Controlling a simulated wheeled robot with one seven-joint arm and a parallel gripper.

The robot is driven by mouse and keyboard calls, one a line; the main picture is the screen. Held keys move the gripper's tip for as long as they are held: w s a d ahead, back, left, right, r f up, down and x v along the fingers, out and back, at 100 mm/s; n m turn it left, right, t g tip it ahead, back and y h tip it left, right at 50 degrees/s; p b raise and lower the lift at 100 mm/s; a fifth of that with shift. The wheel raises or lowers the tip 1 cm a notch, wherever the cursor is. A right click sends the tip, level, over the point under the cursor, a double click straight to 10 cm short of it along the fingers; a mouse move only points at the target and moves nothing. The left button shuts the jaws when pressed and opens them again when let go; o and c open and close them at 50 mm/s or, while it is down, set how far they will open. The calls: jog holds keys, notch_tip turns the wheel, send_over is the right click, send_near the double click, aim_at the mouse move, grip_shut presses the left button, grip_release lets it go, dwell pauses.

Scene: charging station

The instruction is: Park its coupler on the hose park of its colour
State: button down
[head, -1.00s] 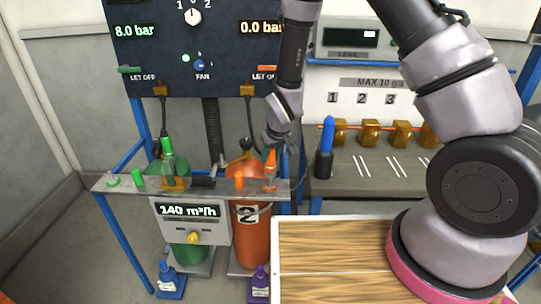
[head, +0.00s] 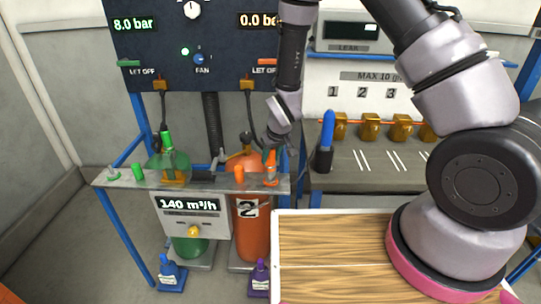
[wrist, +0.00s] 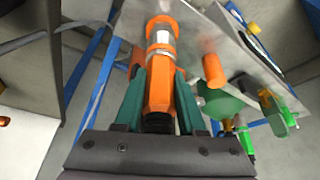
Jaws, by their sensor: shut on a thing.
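My gripper (head: 270,155) is shut on the orange coupler (head: 271,167) at the right end of the metal shelf (head: 205,183). In the wrist view my teal fingers (wrist: 159,80) clasp both sides of the coupler (wrist: 159,92). Its far end, with a silver band (wrist: 161,38) and an orange ring, is at the shelf plate. I cannot tell whether it is fully seated on a park there. An orange peg (head: 239,175) stands just left of it and also shows in the wrist view (wrist: 212,70). The green coupler (head: 167,142) stands upright further left.
A green peg (head: 138,172) and a small green-ringed stub (head: 113,174) stand at the shelf's left end. Green and orange cylinders (head: 251,225) are below. A blue stick in a black holder (head: 325,158) is close to the right. A wooden board (head: 330,250) lies in front.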

jog(key=shift+f, duration=0.85)
jog(key=shift+c, duration=2.1)
grip_release()
jog(key=shift+r, duration=0.1)
jog(key=v, duration=1)
jog(key=shift+r, duration=0.3)
jog(key=shift+s, duration=0.1)
